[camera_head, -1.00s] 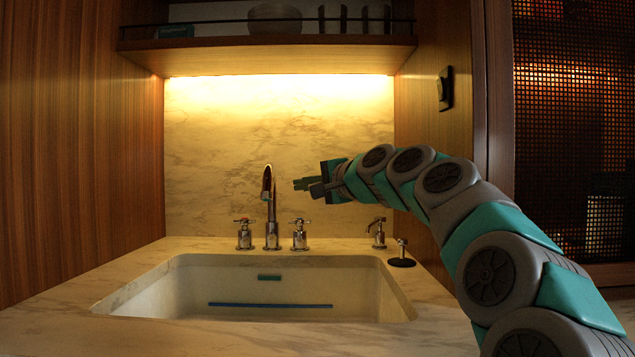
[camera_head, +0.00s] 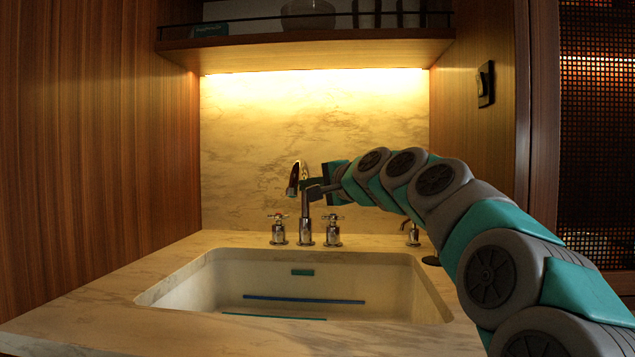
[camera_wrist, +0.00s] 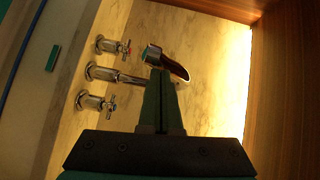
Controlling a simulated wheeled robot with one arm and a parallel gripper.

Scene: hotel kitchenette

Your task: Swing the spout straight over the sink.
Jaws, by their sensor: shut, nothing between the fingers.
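The chrome faucet spout (camera_head: 295,178) stands behind the sink (camera_head: 170,292). Its upright rises from the counter, and its outlet end hangs slightly left of the upright in the head view. In the wrist view the curved spout (camera_wrist: 176,70) lies just beyond my fingertips, with its outlet near them. My gripper (camera_head: 308,186) is shut with nothing between its fingers. It is at the right side of the spout's upper part, and its fingers (camera_wrist: 161,72) overlap the spout in the picture. They seem to touch it, but I cannot be sure.
Cross handles stand left (camera_head: 278,230) and right (camera_head: 333,230) of the spout. A soap dispenser (camera_head: 413,234) stands further right, partly behind my arm. A wooden shelf (camera_head: 310,50) hangs above, and a marble backsplash (camera_head: 240,150) is behind. The space left of the spout is clear.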

